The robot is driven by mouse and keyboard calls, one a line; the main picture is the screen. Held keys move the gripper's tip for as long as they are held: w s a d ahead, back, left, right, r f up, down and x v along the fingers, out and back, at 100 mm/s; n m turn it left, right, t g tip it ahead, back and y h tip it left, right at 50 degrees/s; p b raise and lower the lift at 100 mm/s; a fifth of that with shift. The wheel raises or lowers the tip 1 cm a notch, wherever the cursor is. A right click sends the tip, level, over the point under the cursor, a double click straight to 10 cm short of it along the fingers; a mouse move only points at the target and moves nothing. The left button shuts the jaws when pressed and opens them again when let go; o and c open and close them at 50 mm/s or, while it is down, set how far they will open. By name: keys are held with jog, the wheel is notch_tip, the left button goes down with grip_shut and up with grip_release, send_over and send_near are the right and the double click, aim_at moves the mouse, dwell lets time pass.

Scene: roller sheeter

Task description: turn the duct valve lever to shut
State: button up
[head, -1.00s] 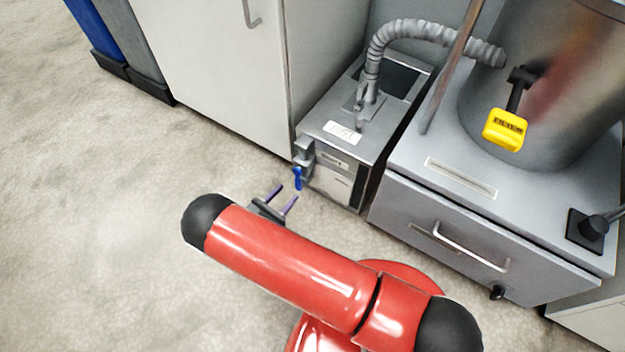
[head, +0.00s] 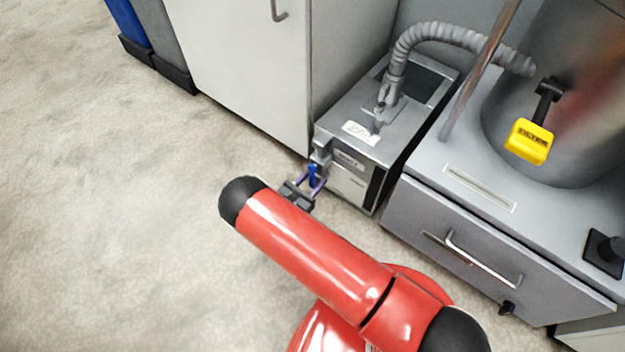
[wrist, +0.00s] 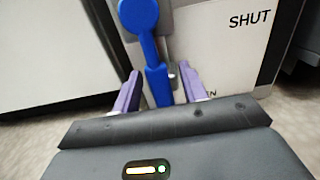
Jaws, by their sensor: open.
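The blue lever (head: 313,174) is on the front left corner of the low grey box (head: 352,150) and hangs down. In the wrist view the lever (wrist: 158,82) runs from a round blue hub down between my two purple fingers. The word SHUT is on the white panel (wrist: 225,50) to the right of the lever; a lower label ending in N is mostly hidden by a finger. My gripper (head: 315,183) is open, with a finger on each side of the lever. In the wrist view my gripper (wrist: 160,84) shows gaps beside the lever.
A ribbed grey hose (head: 440,35) rises from the box top. A grey drawer cabinet (head: 480,255) with a metal drum (head: 570,100) and a yellow tag (head: 529,142) stands to the right. A white cabinet (head: 245,70) stands behind left. The floor at left is clear.

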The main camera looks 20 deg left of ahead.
jog(key=shift+c, duration=0.4)
grip_shut()
jog(key=shift+s+d, duration=0.1)
jog(key=shift+d, duration=0.05)
jog(key=s+d+r+n+p, duration=0.2)
jog(key=d+r+n, duration=0.4)
jog(key=n, duration=1.2)
jog(key=shift+s+r+p, duration=0.25)
jog(key=shift+r+p, duration=0.1)
jog(key=shift+p, duration=0.25)
jog(key=shift+o, duration=0.4)
grip_release()
